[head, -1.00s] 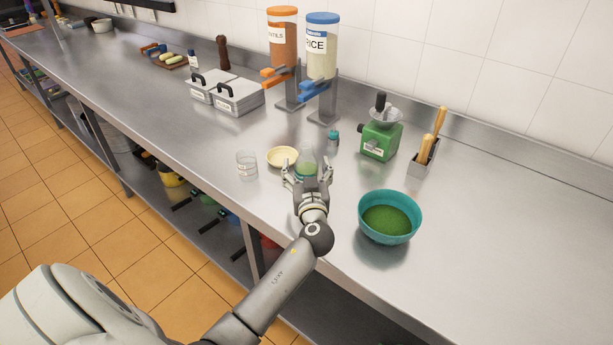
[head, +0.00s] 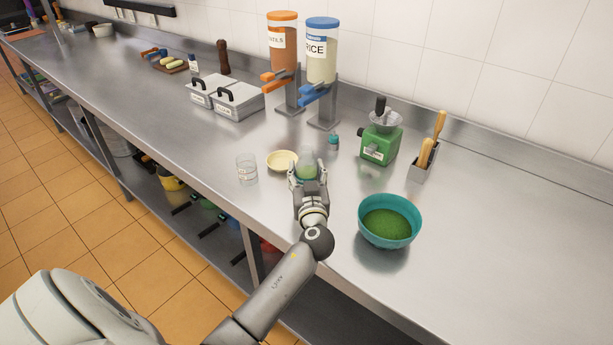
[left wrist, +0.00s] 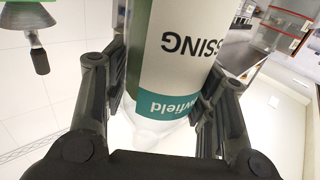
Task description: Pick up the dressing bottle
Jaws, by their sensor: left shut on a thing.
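The dressing bottle (head: 307,165) is clear with green contents and stands at the middle of the steel counter in the head view. In the left wrist view the bottle (left wrist: 172,75) fills the middle, with a white and teal label reading "SSING" upside down. My left gripper (head: 307,176) is shut on the bottle, one finger on each side of it. The gripper (left wrist: 155,90) also shows in the left wrist view, its dark fingers against the bottle. Its lower part is partly hidden by the gripper. My right gripper is not in view.
A teal bowl of green stuff (head: 389,238) stands right of my left gripper. A glass jar (head: 246,169) and a pale yellow dish (head: 281,160) are close on the left. A small teal-capped bottle (head: 333,142) and green grinder (head: 380,146) stand behind. The counter's right side is clear.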

